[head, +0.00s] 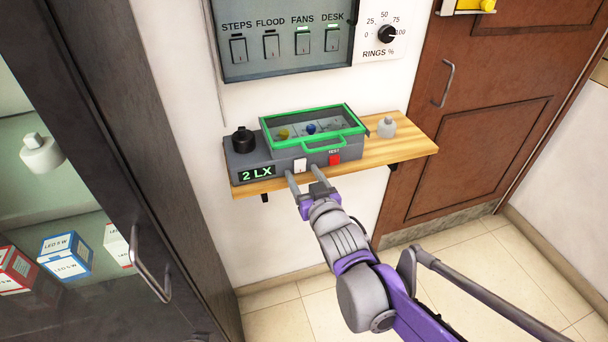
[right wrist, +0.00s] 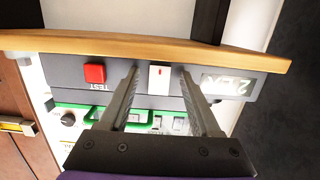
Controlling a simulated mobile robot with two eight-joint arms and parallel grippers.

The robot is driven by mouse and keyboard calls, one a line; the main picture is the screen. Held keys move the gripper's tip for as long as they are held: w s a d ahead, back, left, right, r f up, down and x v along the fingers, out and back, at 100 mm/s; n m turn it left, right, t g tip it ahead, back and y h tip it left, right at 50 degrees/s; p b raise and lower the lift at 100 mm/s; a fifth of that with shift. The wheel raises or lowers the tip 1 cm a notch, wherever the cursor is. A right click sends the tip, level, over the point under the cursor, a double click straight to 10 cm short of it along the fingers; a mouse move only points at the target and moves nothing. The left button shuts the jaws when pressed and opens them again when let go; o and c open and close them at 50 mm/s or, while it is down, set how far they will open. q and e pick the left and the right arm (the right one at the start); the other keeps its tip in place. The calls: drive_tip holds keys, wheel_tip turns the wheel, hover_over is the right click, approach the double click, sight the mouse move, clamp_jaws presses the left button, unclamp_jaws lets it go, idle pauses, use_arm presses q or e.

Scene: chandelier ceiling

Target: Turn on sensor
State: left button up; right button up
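The sensor is a grey box (head: 215,150) on a wooden wall shelf, with a lit green "2 LX" display (head: 257,173). Its front has a white rocker switch (head: 300,165) and a red TEST button (head: 335,159). My right gripper (head: 303,174) is open and empty in front of the box. In the right wrist view, which is upside down, its fingers (right wrist: 159,82) stand apart on either side of the white switch (right wrist: 159,74). The red button (right wrist: 95,73) lies outside them. I cannot tell whether a fingertip touches the box. My left gripper is not in view.
A green-framed clear lid (head: 318,125) covers small coloured parts on the box. A black knob (head: 242,138) and a white bulb (head: 386,127) stand beside it. A switch panel (head: 285,70) hangs above. A dark cabinet (head: 110,120) is at left, a brown door (head: 480,110) at right.

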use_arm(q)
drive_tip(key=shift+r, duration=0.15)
use_arm(e)
drive_tip(key=v, duration=1.1)
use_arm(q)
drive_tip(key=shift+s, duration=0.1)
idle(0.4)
